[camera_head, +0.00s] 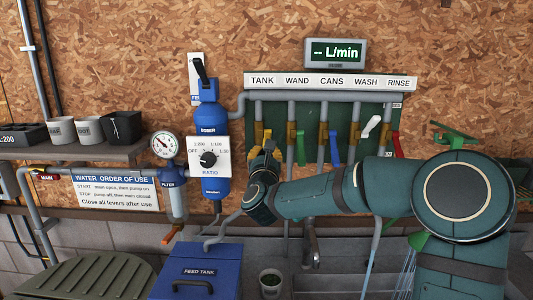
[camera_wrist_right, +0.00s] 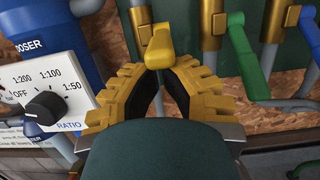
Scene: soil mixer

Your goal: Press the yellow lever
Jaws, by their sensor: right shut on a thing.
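The yellow lever (camera_head: 267,134) is the leftmost of a row of coloured levers, under the TANK label. In the right wrist view the yellow lever (camera_wrist_right: 159,42) stands between my fingertips, its lower end pinched there. My right gripper (camera_head: 265,154) reaches in from the right and is shut on the lever; its yellow padded fingers (camera_wrist_right: 160,72) also show in the wrist view. The gripper partly hides the lever's lower end and pipe in the head view. My left gripper is not in view.
Right of it hang a green lever (camera_head: 300,150), a blue lever (camera_head: 334,148), a white lever (camera_head: 371,126) and a red lever (camera_head: 397,145). The blue doser (camera_head: 208,117) with its ratio dial (camera_head: 208,158) stands close on the left. A blue feed tank (camera_head: 200,255) is below.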

